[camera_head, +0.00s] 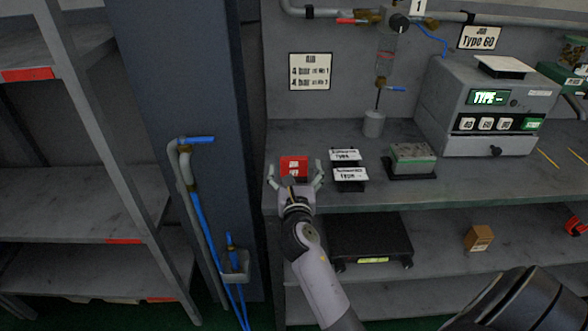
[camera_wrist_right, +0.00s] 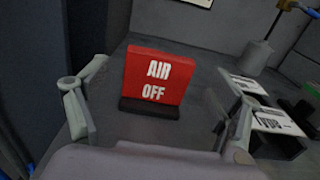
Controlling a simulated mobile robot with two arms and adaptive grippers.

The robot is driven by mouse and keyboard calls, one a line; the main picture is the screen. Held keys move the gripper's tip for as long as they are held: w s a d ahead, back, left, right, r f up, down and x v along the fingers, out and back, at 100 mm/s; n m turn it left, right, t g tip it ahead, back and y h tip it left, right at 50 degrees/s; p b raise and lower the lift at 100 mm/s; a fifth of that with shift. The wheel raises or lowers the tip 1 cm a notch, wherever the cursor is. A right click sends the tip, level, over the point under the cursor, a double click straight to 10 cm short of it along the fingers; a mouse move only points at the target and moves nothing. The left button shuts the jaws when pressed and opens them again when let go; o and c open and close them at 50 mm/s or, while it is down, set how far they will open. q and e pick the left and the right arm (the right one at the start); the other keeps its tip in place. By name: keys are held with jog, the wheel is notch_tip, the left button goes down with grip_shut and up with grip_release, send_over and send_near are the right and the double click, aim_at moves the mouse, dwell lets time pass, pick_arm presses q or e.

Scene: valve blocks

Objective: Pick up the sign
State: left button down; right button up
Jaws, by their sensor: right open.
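The red sign (camera_head: 293,166) stands on the grey bench at its left end. In the right wrist view the sign (camera_wrist_right: 157,78) reads "AIR OFF" in white and stands upright on a dark base (camera_wrist_right: 152,110). My right gripper (camera_head: 295,172) is open, with one finger to the left of the sign and one to the right. In the right wrist view the fingers of the gripper (camera_wrist_right: 155,115) are well apart, with gaps on both sides of the sign. My left gripper is not in view.
Two white label plates on dark stands (camera_head: 347,172) are just right of the right finger. Further right are a green-topped block (camera_head: 412,158) and a grey machine (camera_head: 487,107). A dark scale (camera_head: 370,240) is on the lower shelf.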

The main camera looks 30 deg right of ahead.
aim_at(294, 164)
jog(key=x, duration=0.3)
jog(key=shift+w+d+f, duration=0.1)
jog(key=shift+w+f, duration=0.05)
jog(key=shift+w, duration=0.15)
jog(key=c, duration=1.2)
jog(key=shift+c, duration=0.5)
jog(key=shift+r, duration=0.2)
